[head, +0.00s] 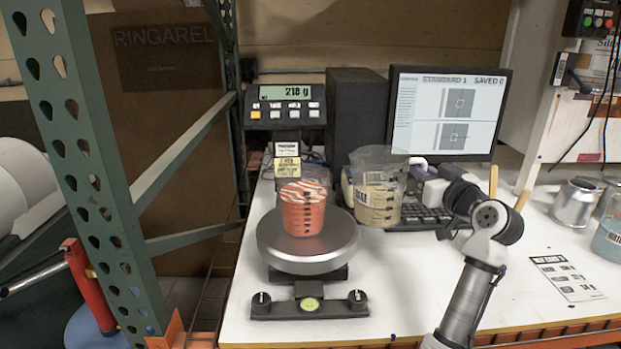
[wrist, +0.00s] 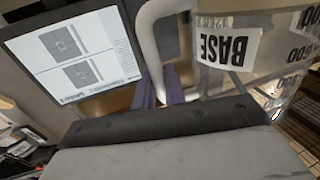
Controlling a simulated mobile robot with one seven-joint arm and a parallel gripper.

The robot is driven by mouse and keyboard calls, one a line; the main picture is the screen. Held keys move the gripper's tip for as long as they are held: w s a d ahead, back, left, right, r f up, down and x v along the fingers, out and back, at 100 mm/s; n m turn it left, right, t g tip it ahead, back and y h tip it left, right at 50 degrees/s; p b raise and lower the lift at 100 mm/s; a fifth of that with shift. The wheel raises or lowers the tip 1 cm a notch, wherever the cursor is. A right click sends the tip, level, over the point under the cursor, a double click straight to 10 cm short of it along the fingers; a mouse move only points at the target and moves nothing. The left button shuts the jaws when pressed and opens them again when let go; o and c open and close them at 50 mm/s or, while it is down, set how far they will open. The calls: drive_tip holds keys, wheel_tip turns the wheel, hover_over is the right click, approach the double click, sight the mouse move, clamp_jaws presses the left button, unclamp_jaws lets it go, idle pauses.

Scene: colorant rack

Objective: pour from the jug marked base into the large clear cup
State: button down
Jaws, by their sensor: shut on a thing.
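The jug marked base (head: 378,200) is clear, with pale yellow contents in its lower part. It is roughly upright, just right of the scale, and apart from the cup. Its BASE label (wrist: 228,45) and white handle (wrist: 158,35) show in the wrist view. My gripper (wrist: 166,86) is shut on the handle; its fingertips are partly hidden. A cup (head: 303,212) with dark marks stands upright on the round scale pan (head: 300,258). It holds orange-red contents with white streaks near the top, and I take it as the large clear cup.
The scale display (head: 286,92) seems to read 218 g. A monitor (head: 447,105), black box (head: 352,110) and keyboard (head: 425,218) stand behind. A metal can (head: 577,203), a container of bluish liquid (head: 608,238) and a printed sheet (head: 567,276) lie right. A green rack post (head: 95,150) stands left.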

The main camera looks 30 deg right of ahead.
drive_tip(key=shift+f, duration=0.1)
drive_tip(key=shift+r+p, duration=1.4)
drive_tip(key=shift+r, duration=1.1)
drive_tip(key=shift+f, duration=0.1)
drive_tip(key=shift+w, duration=0.1)
